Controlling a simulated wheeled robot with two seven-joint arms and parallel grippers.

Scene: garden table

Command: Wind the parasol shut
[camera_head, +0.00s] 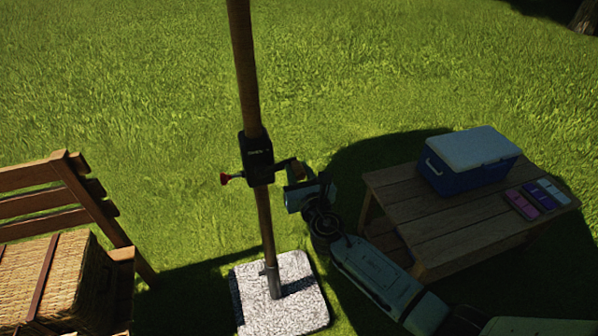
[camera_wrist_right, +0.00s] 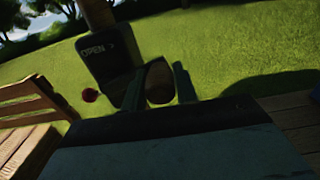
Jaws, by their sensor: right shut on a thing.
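The parasol's wooden pole (camera_head: 245,65) stands in a speckled stone base (camera_head: 280,295) on the grass. A black crank housing (camera_head: 257,158) is fixed around the pole. In the right wrist view the housing (camera_wrist_right: 104,50) reads "OPEN" with an arrow. A red knob (camera_head: 225,179) sticks out on its left side. A crank arm with a brown handle (camera_head: 296,170) sticks out on its right. My right gripper (camera_head: 299,181) is shut on this handle (camera_wrist_right: 160,82), with a finger on each side of it. The parasol's canopy is out of view. My left gripper is not in view.
A wooden table (camera_head: 440,215) at the right bears a blue cooler (camera_head: 470,165) with a pale lid and a tray of coloured pieces (camera_head: 537,197). A wooden bench (camera_head: 100,215) with a wicker basket (camera_head: 50,285) stands at the left. Grass behind the pole is clear.

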